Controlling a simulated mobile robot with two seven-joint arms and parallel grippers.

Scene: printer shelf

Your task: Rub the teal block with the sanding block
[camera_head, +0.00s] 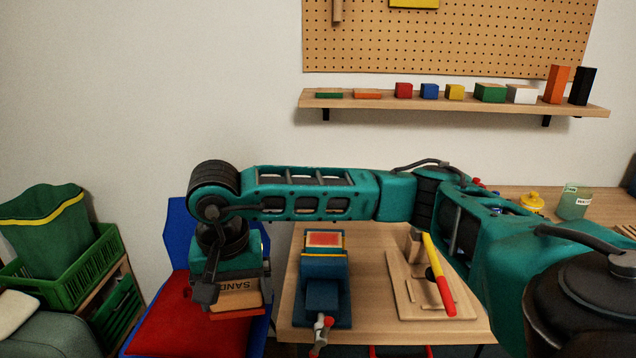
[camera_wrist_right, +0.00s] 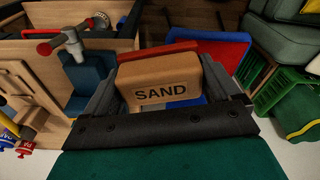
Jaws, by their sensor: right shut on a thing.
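My right gripper (camera_head: 238,290) is shut on the tan sanding block (camera_head: 236,301), marked SAND, with a red layer along its lower side. The block also shows between the fingers in the right wrist view (camera_wrist_right: 165,76). It is held left of the bench, above a red chair seat and apart from the vise. The blue vise (camera_head: 322,295) stands on the bench to its right. A piece with an orange-red top and pale rim (camera_head: 324,240) sits at the vise's far end; its sides are mostly hidden, so I cannot tell whether it is the teal block. My left gripper is not in view.
The wooden bench (camera_head: 370,262) carries a wooden fixture (camera_head: 408,292) with a yellow-handled tool (camera_head: 437,270) right of the vise. A blue chair with a red seat (camera_head: 175,325) stands at left. Green crates (camera_head: 75,270) are farther left. Small blocks line the wall shelf (camera_head: 375,105).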

